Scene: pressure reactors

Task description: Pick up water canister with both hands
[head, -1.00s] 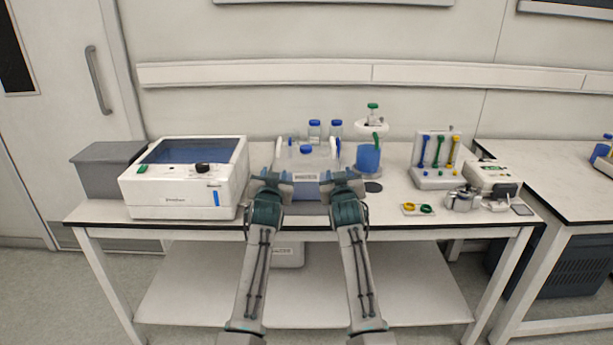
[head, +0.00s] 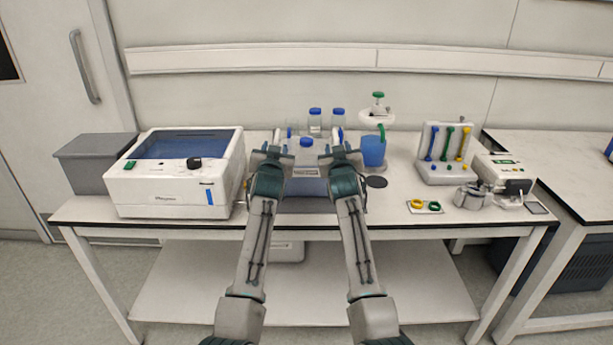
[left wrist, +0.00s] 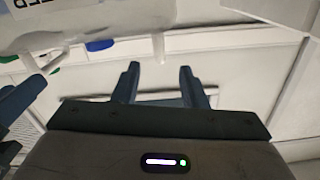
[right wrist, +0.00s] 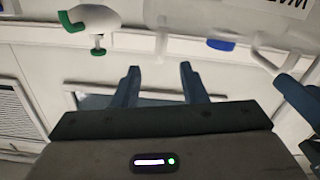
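The right wrist view shows a similar pale handle (right wrist: 161,42) above the finger gap. I cannot tell whether either handle is between the fingers.
A white device with a blue lid (head: 178,175) stands left of the canister. Blue-capped bottles (head: 315,121) stand behind it. Yellow and green rings (head: 425,206) lie farther right.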

